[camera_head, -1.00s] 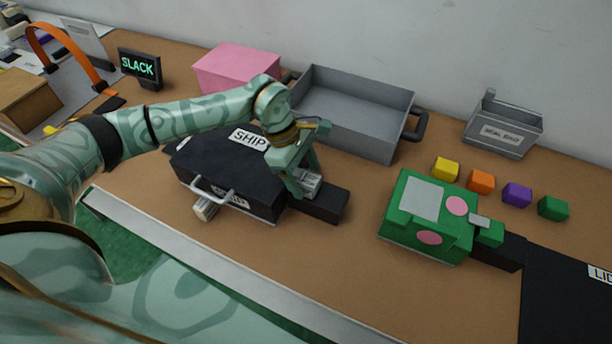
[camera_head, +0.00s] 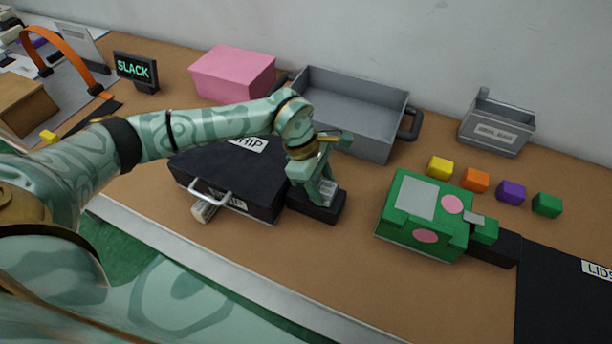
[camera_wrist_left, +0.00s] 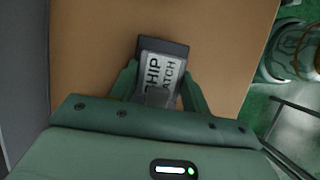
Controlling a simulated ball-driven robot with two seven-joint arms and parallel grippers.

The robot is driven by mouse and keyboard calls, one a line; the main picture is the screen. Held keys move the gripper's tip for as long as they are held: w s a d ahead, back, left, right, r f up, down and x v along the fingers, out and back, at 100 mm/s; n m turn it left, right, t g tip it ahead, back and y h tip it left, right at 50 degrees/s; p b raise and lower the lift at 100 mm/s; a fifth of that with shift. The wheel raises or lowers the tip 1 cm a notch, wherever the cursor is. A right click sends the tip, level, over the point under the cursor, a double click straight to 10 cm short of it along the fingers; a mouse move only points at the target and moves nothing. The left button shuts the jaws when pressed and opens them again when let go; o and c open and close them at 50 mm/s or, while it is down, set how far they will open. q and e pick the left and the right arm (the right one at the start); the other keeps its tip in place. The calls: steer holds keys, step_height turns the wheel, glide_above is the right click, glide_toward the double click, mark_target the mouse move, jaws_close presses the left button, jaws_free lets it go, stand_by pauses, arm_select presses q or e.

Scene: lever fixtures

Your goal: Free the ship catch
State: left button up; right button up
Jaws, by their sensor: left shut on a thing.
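The ship catch (camera_head: 328,187) is a small dark slider with a white label, which reads "SHIP" and "ATCH" in the left wrist view (camera_wrist_left: 160,75). It sits on a black block (camera_head: 318,212) at the right side of the black case (camera_head: 222,185) labelled SHIP. My left gripper (camera_head: 321,193) is shut on the catch, with one finger on each side of it in the left wrist view (camera_wrist_left: 160,92). The gripper partly hides the catch and block. The case has a light handle (camera_head: 210,190) in front. My right gripper is not in view.
A grey tray (camera_head: 360,105) and a pink box (camera_head: 232,72) stand behind. A green case (camera_head: 410,215) with pink dots and a row of coloured cubes (camera_head: 475,180) lie right. A SLACK sign (camera_head: 135,68) stands back left. Brown table between the two cases is clear.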

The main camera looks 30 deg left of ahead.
arm_select(q)
steer(key=shift+d, duration=0.3)
steer(key=o, duration=1.4)
steer(key=shift+d, duration=0.1)
steer(key=shift+r, duration=0.2)
steer(key=p+v, duration=0.2)
steer(key=v, duration=1.4)
